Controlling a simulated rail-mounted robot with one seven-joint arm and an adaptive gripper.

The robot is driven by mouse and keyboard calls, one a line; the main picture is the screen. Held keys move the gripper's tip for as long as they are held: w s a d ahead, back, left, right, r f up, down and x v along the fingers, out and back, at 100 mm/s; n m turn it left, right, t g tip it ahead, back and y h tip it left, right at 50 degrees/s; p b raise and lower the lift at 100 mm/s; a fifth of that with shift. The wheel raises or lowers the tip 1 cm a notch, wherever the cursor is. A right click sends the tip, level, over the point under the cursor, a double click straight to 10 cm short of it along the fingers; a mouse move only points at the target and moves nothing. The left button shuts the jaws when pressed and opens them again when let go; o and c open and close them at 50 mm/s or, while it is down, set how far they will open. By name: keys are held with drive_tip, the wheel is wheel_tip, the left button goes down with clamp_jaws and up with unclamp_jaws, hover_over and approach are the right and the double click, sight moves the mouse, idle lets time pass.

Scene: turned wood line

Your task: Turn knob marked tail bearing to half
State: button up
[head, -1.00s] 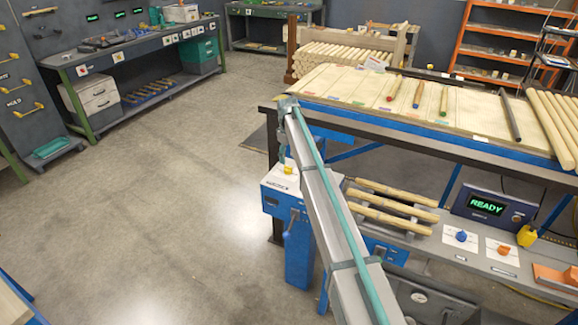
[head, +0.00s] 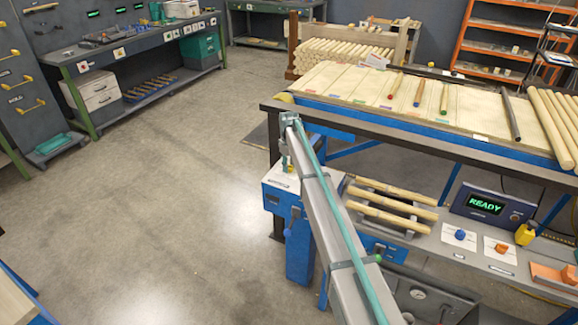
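A white-topped blue unit (head: 270,187) stands at the near left end of the long bench. In the head view my arm reaches to it from the bottom, and my gripper (head: 286,166) hangs from the arm's far end, low over the unit's top. The gripper is small and partly hidden by my arm, so its opening and any contact are unclear. The yellow knob on that top is now largely hidden at the gripper. A blue knob (head: 460,235) and an orange knob (head: 501,248) sit on white plates on the grey panel. The knob labels are too small to read.
Turned wooden spindles (head: 390,207) lie on a rack right of my arm. A display (head: 487,206) reads READY. A yellow object (head: 525,235) stands beside it. The long bench (head: 430,145) is behind. Open floor (head: 170,190) lies to the left.

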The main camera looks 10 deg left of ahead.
drive_tip(key=c, duration=0.5)
drive_tip(key=shift+o, duration=0.3)
drive_tip(key=shift+m, duration=0.3)
drive_tip(key=m+b, duration=0.2)
drive_tip(key=m, duration=0.1)
drive_tip(key=shift+f, duration=0.15)
drive_tip(key=m+b, duration=0.1)
drive_tip(key=m, duration=0.3)
drive_tip(key=shift+b, duration=0.35)
drive_tip(key=m+b, duration=0.1)
drive_tip(key=m, duration=0.4)
drive_tip(key=shift+m+b, duration=0.7)
drive_tip(key=shift+m, duration=1.8)
